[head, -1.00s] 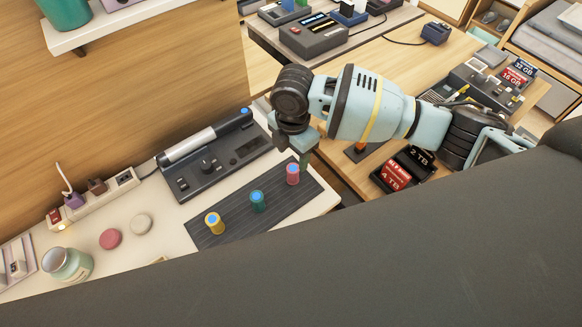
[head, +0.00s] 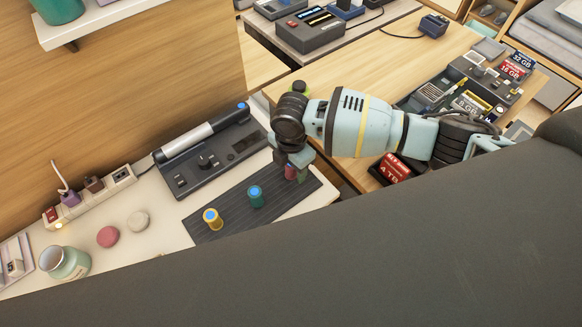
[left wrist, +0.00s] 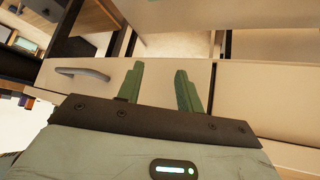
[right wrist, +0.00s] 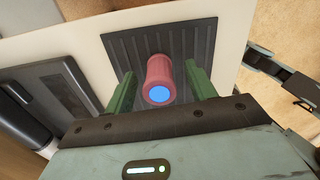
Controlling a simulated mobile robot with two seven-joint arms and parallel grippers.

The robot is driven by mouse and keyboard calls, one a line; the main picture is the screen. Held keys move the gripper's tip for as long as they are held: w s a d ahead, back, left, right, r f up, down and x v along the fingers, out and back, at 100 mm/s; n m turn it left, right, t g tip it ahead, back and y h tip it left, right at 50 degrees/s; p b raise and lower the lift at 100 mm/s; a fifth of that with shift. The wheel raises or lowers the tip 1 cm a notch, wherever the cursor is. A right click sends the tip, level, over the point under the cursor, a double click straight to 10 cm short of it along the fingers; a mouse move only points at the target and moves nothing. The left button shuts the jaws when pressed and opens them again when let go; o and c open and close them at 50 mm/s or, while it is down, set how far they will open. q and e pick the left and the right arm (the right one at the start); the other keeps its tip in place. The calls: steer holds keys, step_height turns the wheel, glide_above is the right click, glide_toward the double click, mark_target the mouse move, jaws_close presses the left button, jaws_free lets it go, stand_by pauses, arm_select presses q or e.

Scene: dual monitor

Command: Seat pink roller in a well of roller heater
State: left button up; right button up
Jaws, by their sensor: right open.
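The pink roller (head: 290,172) stands upright at the right end of the dark ribbed mat (head: 228,200). The right wrist view shows the pink roller (right wrist: 160,72), with its blue end facing the camera. My right gripper (right wrist: 161,71) is open, with one finger on each side of the roller and gaps visible. In the head view my right gripper (head: 292,165) partly hides the roller. My left gripper (left wrist: 160,67) is open and empty before a pale drawer front.
A yellow roller (head: 212,219) and a teal roller (head: 255,196) stand on the mat. A power strip (head: 95,190), two round discs and a jar (head: 64,262) are to the left.

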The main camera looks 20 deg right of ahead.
steer(key=c, duration=1.1)
step_height(320, 180, up, 10)
steer(key=shift+r+p, duration=0.1)
steer(key=shift+p, duration=0.3)
